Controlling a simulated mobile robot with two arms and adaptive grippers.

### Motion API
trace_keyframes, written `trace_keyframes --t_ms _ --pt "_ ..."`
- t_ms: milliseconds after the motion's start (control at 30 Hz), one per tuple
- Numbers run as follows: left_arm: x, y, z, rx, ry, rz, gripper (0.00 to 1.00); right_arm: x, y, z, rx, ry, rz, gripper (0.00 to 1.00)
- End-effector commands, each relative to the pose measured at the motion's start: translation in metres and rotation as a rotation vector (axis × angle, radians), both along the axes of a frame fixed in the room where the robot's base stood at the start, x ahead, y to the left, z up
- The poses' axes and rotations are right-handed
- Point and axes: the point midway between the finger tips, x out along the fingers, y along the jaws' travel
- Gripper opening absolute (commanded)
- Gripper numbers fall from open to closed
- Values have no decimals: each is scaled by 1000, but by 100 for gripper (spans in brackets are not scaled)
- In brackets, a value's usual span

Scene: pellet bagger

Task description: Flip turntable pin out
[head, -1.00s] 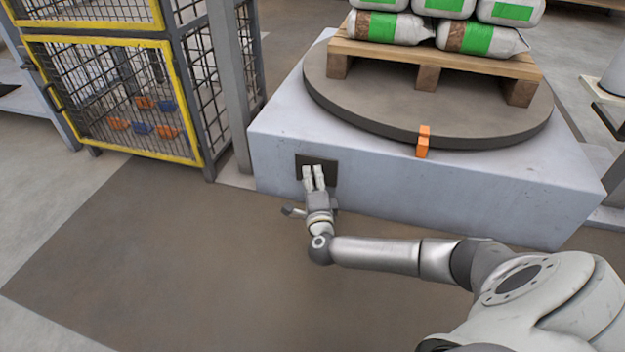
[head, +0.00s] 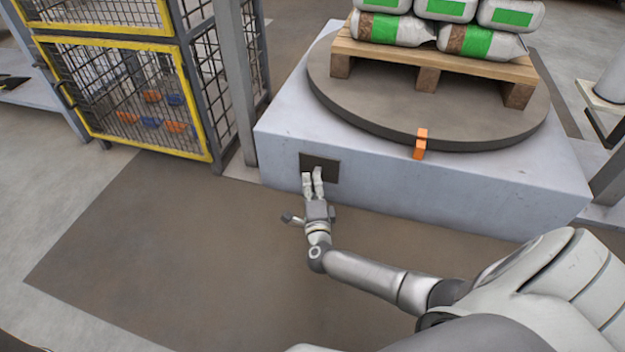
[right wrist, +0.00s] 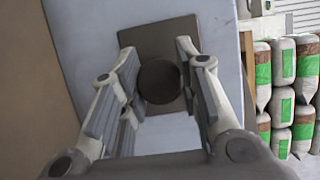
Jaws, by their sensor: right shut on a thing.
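The turntable (head: 470,135) is a dark round disc on a pale grey plinth (head: 445,195). A dark square plate (head: 322,162) is set in the plinth's front face. In the right wrist view, a round dark knob (right wrist: 159,82), which looks like the pin, stands at the middle of this plate (right wrist: 150,42). My right gripper (head: 312,173) is at the plate, its fingers (right wrist: 162,85) on both sides of the knob and shut on it. The knob is hidden behind my fingers in the head view. My left gripper is not in view.
A pallet (head: 430,62) stacked with green-banded bags (head: 395,28) stands on the turntable. An orange block (head: 420,143) sits at the turntable's front rim. A yellow-framed mesh cage (head: 125,95) and a grey post (head: 236,85) stand left. The floor before the plinth is clear.

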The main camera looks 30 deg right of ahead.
Motion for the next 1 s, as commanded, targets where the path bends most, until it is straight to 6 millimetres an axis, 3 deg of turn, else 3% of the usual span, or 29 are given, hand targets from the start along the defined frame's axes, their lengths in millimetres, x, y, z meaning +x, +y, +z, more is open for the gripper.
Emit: trace_keyframes --t_ms 33,200,233,400,767,1000 --pt "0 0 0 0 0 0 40 1 9 2 -1 -5 16 0" --pt "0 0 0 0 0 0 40 1 10 1 -1 -3 18 0" --pt "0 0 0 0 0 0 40 0 10 1 -1 -3 18 33" --pt "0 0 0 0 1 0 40 0 8 0 -2 0 14 54" --pt "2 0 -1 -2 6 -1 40 -4 6 -2 -3 3 8 54" --pt "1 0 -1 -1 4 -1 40 -34 22 -3 0 4 10 54"
